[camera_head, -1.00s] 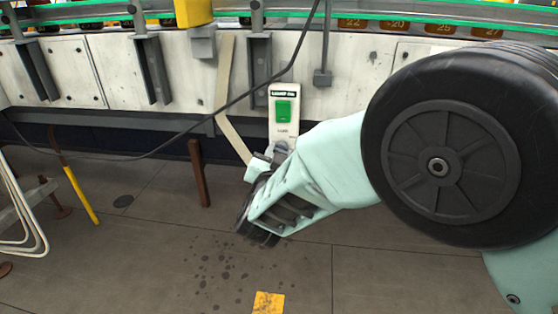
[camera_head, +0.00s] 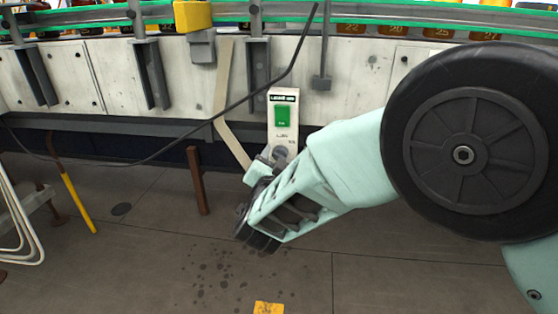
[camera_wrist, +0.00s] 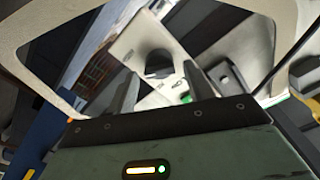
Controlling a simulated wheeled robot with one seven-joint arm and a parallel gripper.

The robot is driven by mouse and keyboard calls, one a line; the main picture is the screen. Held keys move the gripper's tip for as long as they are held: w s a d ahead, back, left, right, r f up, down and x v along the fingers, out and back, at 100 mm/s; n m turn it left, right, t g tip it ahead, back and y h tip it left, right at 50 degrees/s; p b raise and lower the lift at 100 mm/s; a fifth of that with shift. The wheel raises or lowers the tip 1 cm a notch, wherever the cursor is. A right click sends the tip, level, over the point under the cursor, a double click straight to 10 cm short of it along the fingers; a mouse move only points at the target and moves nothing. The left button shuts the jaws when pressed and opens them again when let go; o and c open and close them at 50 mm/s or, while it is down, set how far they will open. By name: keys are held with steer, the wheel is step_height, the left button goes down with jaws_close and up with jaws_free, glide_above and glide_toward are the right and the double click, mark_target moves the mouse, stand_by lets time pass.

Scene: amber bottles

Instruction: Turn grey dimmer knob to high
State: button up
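The grey dimmer knob (camera_head: 280,153) sits low on an upright white control panel (camera_head: 291,139), below a green switch (camera_head: 283,118). My gripper (camera_head: 267,162) is at the panel's lower part, just left of and below the knob, and partly hides this area. In the wrist view, the dark knob (camera_wrist: 157,63) shows between and just beyond the two grey fingers of my gripper (camera_wrist: 159,72). The fingers are apart, with gaps on both sides of the knob, and no contact is clear. The knob's pointer setting is too small to read.
A black cable (camera_head: 160,151) hangs across the conveyor's white side wall (camera_head: 110,75). A beige strip (camera_head: 223,100) runs down left of the panel. A brown post (camera_head: 198,180) and a yellow-handled rod (camera_head: 78,200) stand further left. The floor in front is open.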

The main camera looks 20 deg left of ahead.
steer(key=shift+s, duration=0.15)
steer(key=p+v, duration=0.2)
steer(key=v, duration=1.5)
steer(key=shift+d+r, duration=0.1)
steer(key=w+d+r+n+g+y, duration=0.1)
steer(key=d+r+n+g+y, duration=0.35)
steer(key=g, duration=0.45)
steer(key=s+d+f+n+g+h, duration=0.1)
steer(key=s+d+n+g+h, duration=0.45)
steer(key=d, duration=0.85)
steer(key=s+d+n+g+h, duration=0.1)
steer(key=s+d+g+h, duration=0.15)
steer(key=s+d, duration=0.8)
steer(key=w+d+r+p, duration=0.1)
steer(key=r+p, duration=1.1)
steer(key=w+d+r+p, duration=0.1)
steer(key=d+r+p, duration=0.1)
steer(key=r+p, duration=1)
steer(key=shift+r+g+p, duration=0.3)
steer(key=shift+r+p, duration=0.05)
steer(key=shift+p, duration=0.25)
